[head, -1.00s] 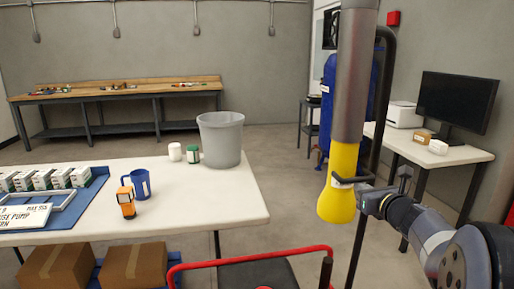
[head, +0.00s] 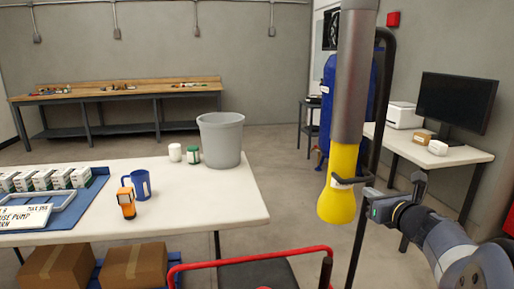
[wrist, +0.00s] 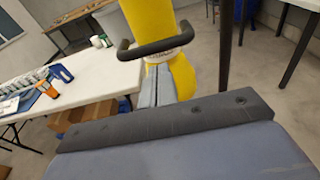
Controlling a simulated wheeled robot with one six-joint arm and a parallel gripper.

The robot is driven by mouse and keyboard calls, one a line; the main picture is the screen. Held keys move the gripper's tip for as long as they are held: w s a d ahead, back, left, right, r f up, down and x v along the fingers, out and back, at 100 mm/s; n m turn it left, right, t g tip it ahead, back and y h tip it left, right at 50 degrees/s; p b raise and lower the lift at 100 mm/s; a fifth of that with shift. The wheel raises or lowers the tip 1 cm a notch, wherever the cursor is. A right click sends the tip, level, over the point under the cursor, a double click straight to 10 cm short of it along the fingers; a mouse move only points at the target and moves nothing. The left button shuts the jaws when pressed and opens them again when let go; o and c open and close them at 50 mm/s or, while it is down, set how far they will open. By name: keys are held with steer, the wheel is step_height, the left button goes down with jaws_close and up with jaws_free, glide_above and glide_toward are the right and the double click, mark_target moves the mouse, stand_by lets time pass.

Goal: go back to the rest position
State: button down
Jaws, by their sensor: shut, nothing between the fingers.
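My gripper (head: 372,207) is in the head view just right of a yellow flared piece (head: 337,205) on the lower end of a grey vertical tube (head: 351,75). A dark handle (head: 350,181) sticks out from the yellow piece. In the wrist view my gripper's two grey fingers (wrist: 157,84) are together and hold nothing. The dark handle (wrist: 158,45) curves across just beyond the fingertips, with the yellow piece (wrist: 182,75) behind. I cannot tell whether the fingers touch anything.
A white table (head: 225,205) at left bears a grey bin (head: 221,140), a blue mug (head: 141,184), an orange device (head: 126,202) and a blue tray (head: 70,218). A red rail (head: 250,257) runs in front. A desk with a monitor (head: 455,105) stands at right.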

steer(key=w+f+b, duration=0.1)
steer(key=w+f, duration=0.1)
steer(key=w, duration=0.2)
step_height(320, 180, down, 27)
steer(key=s+b, duration=0.2)
steer(key=b, duration=1.6)
steer(key=shift+a+r, duration=0.15)
steer(key=shift+a, duration=0.05)
